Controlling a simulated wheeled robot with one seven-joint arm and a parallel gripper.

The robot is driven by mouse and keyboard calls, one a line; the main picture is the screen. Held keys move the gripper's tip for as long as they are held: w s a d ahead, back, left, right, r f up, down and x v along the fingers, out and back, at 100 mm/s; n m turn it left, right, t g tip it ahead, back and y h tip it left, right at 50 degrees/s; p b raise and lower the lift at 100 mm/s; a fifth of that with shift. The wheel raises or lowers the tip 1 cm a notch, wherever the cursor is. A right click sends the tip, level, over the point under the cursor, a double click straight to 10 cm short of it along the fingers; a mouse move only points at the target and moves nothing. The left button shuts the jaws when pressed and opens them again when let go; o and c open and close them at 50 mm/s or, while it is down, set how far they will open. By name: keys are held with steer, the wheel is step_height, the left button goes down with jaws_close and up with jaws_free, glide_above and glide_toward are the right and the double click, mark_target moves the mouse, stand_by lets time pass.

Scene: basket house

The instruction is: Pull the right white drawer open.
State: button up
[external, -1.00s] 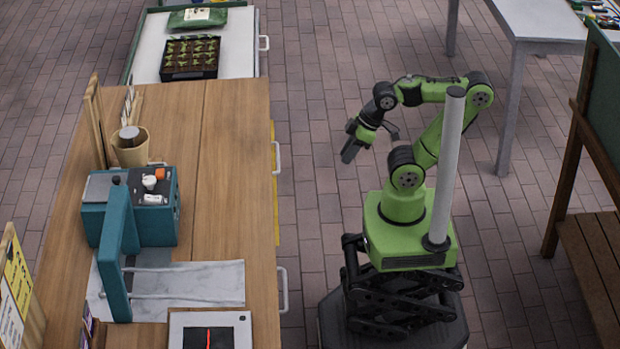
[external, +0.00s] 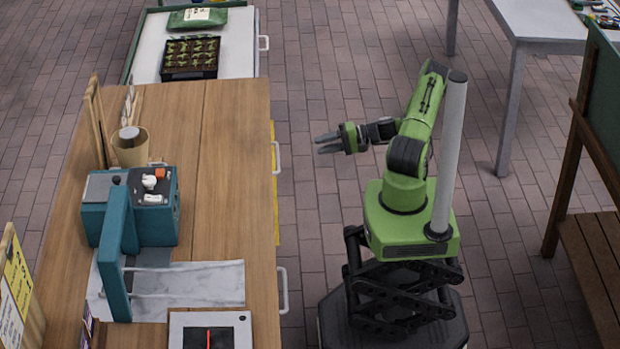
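The side of the wooden counter facing me carries two light handles, an upper one (external: 276,158) and a lower one (external: 283,290). A third handle (external: 264,43) is on the side of the white-topped unit beyond the counter. The drawer fronts are seen almost edge-on, so I cannot tell which handle belongs to the right white drawer. My gripper (external: 328,143) points left toward the counter, with its two fingers apart and nothing between them. In the picture it is right of the counter's upper handle, with a gap between.
The wooden counter (external: 235,130) holds a teal machine (external: 160,215) and a tan cup (external: 130,150). A seedling tray (external: 190,58) sits on the white-topped unit (external: 238,50). A grey table (external: 540,18) and wooden bench (external: 595,245) stand right. Brick floor is clear between counter and me.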

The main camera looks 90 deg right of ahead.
mark_target(277, 151)
steer(key=shift+m+h, duration=0.3)
steer(key=b+x, duration=0.1)
steer(key=x, duration=0.4)
steer(key=b+x, duration=0.1)
steer(key=x, duration=0.4)
steer(key=b+x, duration=0.1)
steer(key=x, duration=0.4)
steer(key=shift+w+d+r, duration=0.1)
steer(key=shift+w+d, duration=0.2)
steer(key=shift+c, duration=0.5)
jaws_close()
